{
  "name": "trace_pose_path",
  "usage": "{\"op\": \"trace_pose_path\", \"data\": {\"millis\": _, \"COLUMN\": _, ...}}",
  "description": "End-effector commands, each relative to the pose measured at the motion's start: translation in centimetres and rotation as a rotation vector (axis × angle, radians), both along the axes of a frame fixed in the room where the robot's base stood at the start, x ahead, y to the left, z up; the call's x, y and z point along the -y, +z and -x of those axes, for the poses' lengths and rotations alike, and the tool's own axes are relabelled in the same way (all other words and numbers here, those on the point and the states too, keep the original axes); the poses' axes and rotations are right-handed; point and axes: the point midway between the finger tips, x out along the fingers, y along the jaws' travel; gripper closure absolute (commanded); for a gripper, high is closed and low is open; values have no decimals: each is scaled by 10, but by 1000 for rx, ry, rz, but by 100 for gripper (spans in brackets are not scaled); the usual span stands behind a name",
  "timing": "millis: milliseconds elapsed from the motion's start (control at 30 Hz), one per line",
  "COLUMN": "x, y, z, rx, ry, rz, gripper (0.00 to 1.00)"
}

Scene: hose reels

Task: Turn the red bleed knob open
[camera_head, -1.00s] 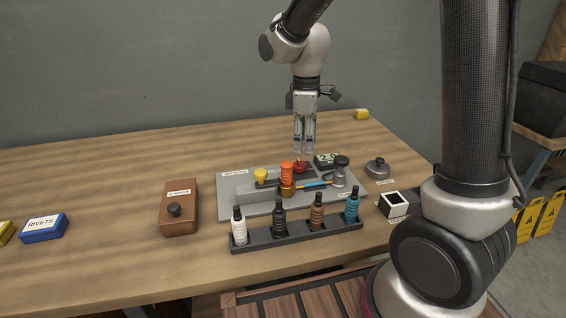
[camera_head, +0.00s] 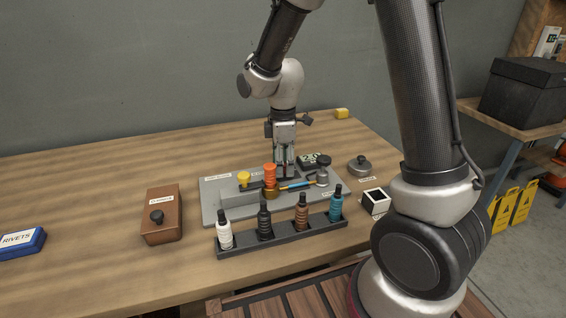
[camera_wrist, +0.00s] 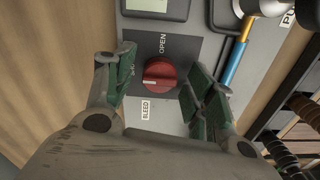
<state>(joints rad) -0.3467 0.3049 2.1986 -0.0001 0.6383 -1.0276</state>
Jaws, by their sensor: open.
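The red bleed knob (camera_wrist: 163,76) sits on a dark plate between the words OPEN and BLEED in the wrist view. A pale mark shows on its left side. My gripper (camera_wrist: 163,84) is open, with one green-padded finger on each side of the knob and a gap visible around it. In the head view my gripper (camera_head: 285,172) points down over the back of the grey panel (camera_head: 213,203). The knob is hidden there behind or between the fingers. I cannot tell whether either finger touches the knob.
A rack (camera_head: 283,235) of bottles is in front.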

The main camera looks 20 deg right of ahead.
Motion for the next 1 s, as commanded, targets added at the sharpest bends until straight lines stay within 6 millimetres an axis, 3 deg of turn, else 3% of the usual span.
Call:
{"op": "trace_pose_path", "data": {"millis": 233, "x": 0, "y": -1, "z": 0, "rx": 0, "ry": 0, "rz": 0, "gripper": 47}}
{"op": "trace_pose_path", "data": {"millis": 400, "x": 0, "y": -1, "z": 0, "rx": 0, "ry": 0, "rz": 0, "gripper": 78}}
{"op": "trace_pose_path", "data": {"millis": 500, "x": 0, "y": -1, "z": 0, "rx": 0, "ry": 0, "rz": 0, "gripper": 91}}
{"op": "trace_pose_path", "data": {"millis": 1000, "x": 0, "y": 0, "z": 0, "rx": 1, "ry": -132, "rz": 0, "gripper": 91}}
